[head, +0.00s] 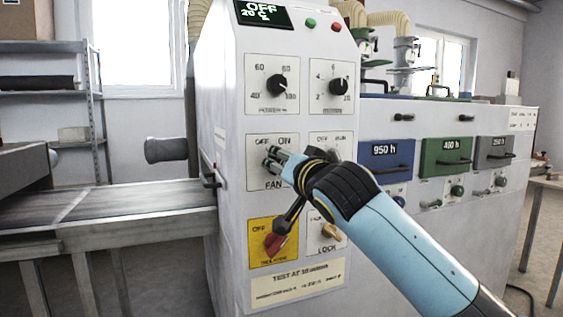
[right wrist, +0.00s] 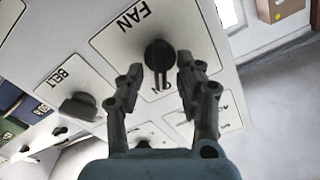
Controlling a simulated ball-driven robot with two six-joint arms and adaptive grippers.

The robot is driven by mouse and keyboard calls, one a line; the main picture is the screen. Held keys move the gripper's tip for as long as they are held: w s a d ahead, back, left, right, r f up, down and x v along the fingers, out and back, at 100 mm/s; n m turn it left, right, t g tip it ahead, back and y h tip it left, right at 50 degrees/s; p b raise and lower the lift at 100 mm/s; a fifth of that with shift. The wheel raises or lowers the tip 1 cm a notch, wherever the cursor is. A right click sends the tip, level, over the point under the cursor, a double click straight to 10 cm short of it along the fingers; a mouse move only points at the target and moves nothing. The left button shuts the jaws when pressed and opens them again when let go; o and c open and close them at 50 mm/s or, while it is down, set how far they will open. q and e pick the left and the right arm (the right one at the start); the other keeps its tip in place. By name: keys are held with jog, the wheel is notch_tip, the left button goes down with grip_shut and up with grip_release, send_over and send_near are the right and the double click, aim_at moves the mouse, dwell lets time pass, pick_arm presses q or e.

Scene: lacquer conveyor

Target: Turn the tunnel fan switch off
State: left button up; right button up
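The fan plate (head: 256,170) is on the white control panel in the head view, with OFF at upper left and ON at upper right. My right gripper (head: 272,158) is at this plate and hides its knob there. In the right wrist view the black fan knob (right wrist: 158,52) stands between the two fingers, its bar pointing toward the ON label. My right gripper is open around the knob, with a gap seen beside the bar on each side. Contact cannot be told. My left gripper is not in view.
A belt knob (right wrist: 78,106) sits beside the fan plate. Below are a red switch on a yellow plate (head: 262,228) and a lock (head: 330,232). A conveyor (head: 130,205) is at left.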

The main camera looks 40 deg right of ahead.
jog(key=shift+w+d, duration=0.1)
jog(key=shift+w, duration=0.3)
grip_shut()
